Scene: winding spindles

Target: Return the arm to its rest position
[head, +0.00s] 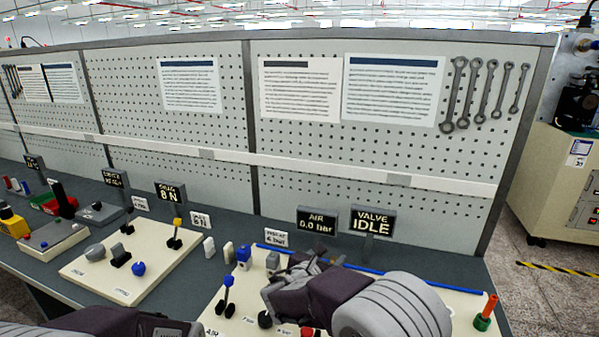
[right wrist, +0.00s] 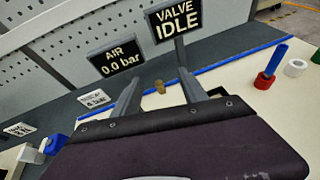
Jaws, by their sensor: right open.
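My right gripper (head: 312,262) is over the cream panel at the front right of the bench. In the right wrist view its two grey fingers (right wrist: 158,88) stand apart, and a small tan knob (right wrist: 160,87) shows between them; I cannot tell whether they touch it. I see nothing held. My left arm enters at the lower left of the head view; its dark gripper body (head: 165,326) shows at the bottom edge, but its fingers cannot be made out. The signs behind the right gripper read AIR 0.0 bar (head: 317,220) and VALVE IDLE (head: 371,221).
A blue-knobbed lever (head: 228,283) and a blue-topped block (head: 243,255) stand left of the right gripper. A red-and-green peg (head: 486,313) stands at the right. Another cream panel (head: 90,272) with levers lies left. A pegboard wall (head: 210,125) closes the back.

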